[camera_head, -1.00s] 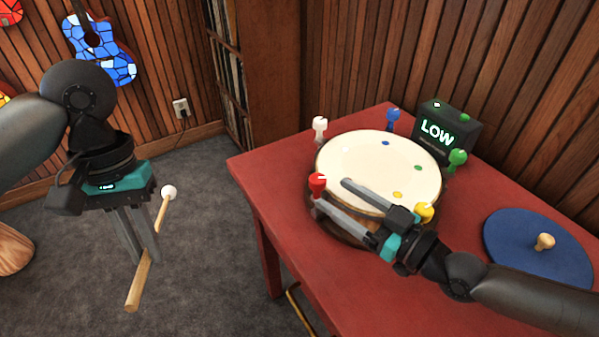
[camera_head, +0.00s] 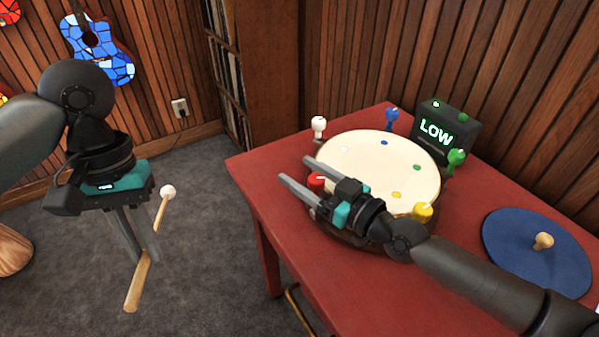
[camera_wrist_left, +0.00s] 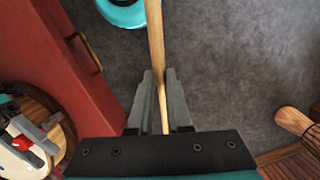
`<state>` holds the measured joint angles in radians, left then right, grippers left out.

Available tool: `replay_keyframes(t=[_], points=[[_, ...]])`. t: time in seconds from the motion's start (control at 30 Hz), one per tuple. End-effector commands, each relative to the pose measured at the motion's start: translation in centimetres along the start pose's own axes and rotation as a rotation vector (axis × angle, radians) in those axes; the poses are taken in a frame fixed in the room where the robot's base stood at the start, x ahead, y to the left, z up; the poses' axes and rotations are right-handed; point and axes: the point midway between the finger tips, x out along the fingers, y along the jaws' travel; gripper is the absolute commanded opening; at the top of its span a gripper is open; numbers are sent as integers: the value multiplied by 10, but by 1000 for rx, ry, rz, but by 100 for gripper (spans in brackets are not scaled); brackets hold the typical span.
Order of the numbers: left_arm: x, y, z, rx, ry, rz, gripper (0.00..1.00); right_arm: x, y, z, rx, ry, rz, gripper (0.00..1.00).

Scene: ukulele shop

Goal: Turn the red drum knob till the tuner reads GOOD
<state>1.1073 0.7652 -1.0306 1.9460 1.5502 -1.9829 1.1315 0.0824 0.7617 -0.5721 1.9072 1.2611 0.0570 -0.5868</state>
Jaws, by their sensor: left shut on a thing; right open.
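The drum (camera_head: 372,165) with a cream head stands on the red table. Its red knob (camera_head: 316,182) is at the near left rim, and it also shows in the left wrist view (camera_wrist_left: 22,144). My right gripper (camera_head: 296,172) is open, its fingers reaching past the red knob on both sides. Whether they touch the knob is hard to tell. The tuner (camera_head: 446,134) behind the drum reads LOW in green. My left gripper (camera_head: 138,252) is shut on a wooden mallet (camera_head: 139,285) with a white head, held over the floor left of the table.
White (camera_head: 319,126), blue (camera_head: 392,117), green (camera_head: 456,158) and yellow (camera_head: 423,210) knobs stand around the drum. A blue disc with a wooden knob (camera_head: 538,255) lies at the right of the red table (camera_head: 262,182). A blue guitar (camera_head: 97,50) hangs on the wall.

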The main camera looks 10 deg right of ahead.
Motion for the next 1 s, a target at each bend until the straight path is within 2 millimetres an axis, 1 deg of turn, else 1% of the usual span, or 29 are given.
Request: replay_keyframes(t=[0.07, 0.67, 1.0], points=[[0, 0, 0, 0, 0, 0, 0, 0, 0, 0, 0, 0, 0, 68], [0, 0, 0, 0, 0, 0, 0, 0, 0, 0, 0, 0, 1, 1], [-3, 0, 1, 0, 0, 0, 0, 0, 0, -1, 0, 0, 5, 0]])
